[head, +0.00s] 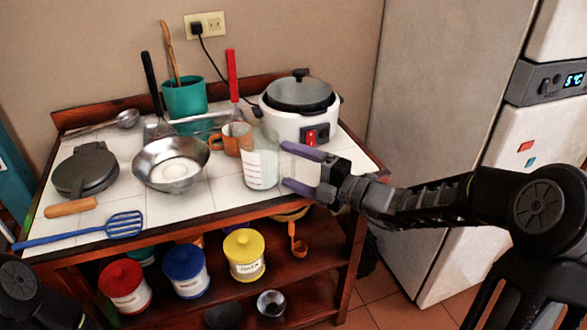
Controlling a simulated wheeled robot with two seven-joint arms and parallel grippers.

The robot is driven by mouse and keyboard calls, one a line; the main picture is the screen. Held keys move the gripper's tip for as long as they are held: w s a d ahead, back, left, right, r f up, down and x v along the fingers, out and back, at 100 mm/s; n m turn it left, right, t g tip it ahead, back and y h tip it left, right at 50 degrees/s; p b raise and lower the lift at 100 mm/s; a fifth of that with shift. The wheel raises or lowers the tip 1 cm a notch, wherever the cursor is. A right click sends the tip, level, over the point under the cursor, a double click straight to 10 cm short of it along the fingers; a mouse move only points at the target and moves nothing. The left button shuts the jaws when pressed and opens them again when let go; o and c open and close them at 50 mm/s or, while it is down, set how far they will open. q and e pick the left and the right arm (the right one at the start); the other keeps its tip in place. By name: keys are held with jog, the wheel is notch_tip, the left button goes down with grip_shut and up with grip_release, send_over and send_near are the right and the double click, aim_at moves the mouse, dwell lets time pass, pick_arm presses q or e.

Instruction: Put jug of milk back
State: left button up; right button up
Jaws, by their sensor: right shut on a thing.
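The jug of milk (261,169) is a clear jug with white milk in it. It is upright at the front right of the tiled worktop (222,193); I cannot tell whether it touches the tiles. My right gripper (284,166) comes in from the right, its two purple fingers at the jug's right side, shut on the jug. The handle is hard to make out. The fridge (445,130) stands to the right, its doors closed, with a display on its panel. My left gripper is out of view; only part of that arm shows at the lower left.
A metal bowl (150,172), an orange mug (229,141) and a white rice cooker (285,122) stand close around the jug. A blue spatula (124,225) lies at the front left. Lidded canisters (245,255) fill the lower shelf. The floor before the fridge is clear.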

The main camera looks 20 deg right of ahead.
dwell(0.3)
jog(key=o, duration=1.8)
jog(key=shift+f, duration=0.15)
jog(key=shift+s+d+r, duration=0.15)
jog(key=shift+s+r, duration=0.05)
jog(key=v, duration=1.1)
jog(key=shift+s+d+p, duration=0.15)
jog(key=shift+s+p, duration=0.1)
jog(key=shift+p, duration=0.05)
